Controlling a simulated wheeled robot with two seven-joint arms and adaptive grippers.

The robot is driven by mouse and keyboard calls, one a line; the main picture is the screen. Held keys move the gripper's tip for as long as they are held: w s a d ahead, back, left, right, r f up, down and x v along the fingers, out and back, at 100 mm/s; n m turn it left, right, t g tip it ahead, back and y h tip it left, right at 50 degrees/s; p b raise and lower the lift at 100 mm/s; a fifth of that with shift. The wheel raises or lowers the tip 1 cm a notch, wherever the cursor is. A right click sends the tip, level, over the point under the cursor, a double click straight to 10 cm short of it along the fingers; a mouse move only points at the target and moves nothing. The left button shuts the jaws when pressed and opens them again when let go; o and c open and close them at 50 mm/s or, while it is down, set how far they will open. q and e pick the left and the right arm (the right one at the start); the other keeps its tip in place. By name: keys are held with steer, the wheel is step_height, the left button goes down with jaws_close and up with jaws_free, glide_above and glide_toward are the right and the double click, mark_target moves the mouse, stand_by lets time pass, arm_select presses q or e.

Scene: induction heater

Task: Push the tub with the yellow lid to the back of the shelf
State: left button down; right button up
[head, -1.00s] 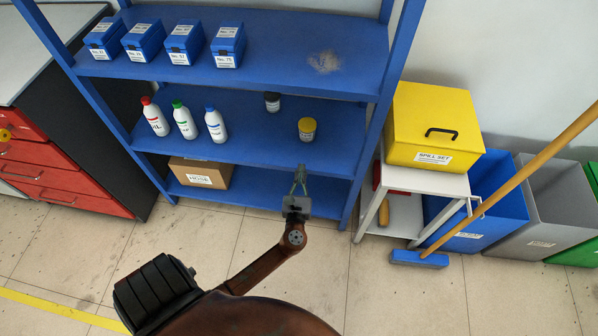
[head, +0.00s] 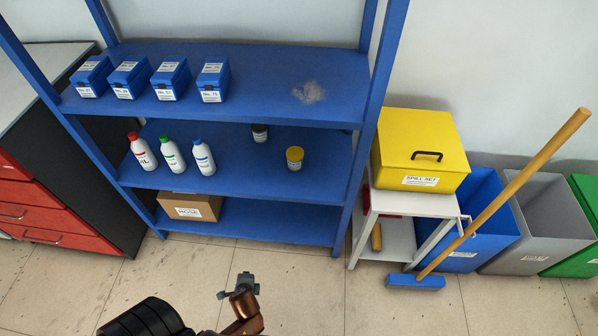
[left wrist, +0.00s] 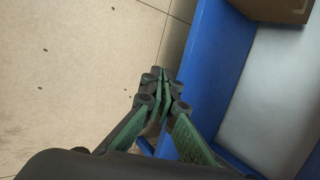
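The tub with the yellow lid (head: 295,158) stands upright on the middle shelf (head: 230,165), towards its right end, in the head view. A similar tub with a dark lid (head: 260,133) stands further back and to its left. My left gripper (head: 241,281) is in front of the shelf unit and below the tub in the picture, apart from it. In the left wrist view its green fingers (left wrist: 161,76) come together at the tips with nothing between them. The tub does not show in the left wrist view. My right gripper is not in view.
Three white bottles (head: 172,155) stand on the middle shelf's left part. A cardboard box (head: 190,206) is on the bottom shelf. Several blue boxes (head: 167,78) sit on the top shelf. A white stand with a yellow case (head: 420,150) and a broom (head: 500,190) are on the right.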

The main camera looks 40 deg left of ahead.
arm_select(q)
steer(key=s+d+f+n+g+h, duration=0.1)
steer(key=s+d+f+n+h, duration=0.1)
steer(key=s, duration=0.4)
steer(key=s+d+f+n+g+h, duration=0.2)
steer(key=s+d+f+n, duration=0.1)
steer(key=s+d, duration=0.3)
steer(key=s+d+f+n+g+h, duration=0.1)
steer(key=s+d+f+n+h, duration=0.1)
steer(key=s+d+f+n, duration=0.1)
steer(key=s+d+n, duration=0.1)
steer(key=s+d, duration=0.1)
steer(key=s, duration=0.1)
steer(key=shift+s+d+n, duration=0.15)
steer(key=shift+s+n, duration=0.15)
steer(key=shift+s, duration=0.1)
steer(key=c, duration=2.6)
jaws_free()
steer(key=shift+c, duration=0.2)
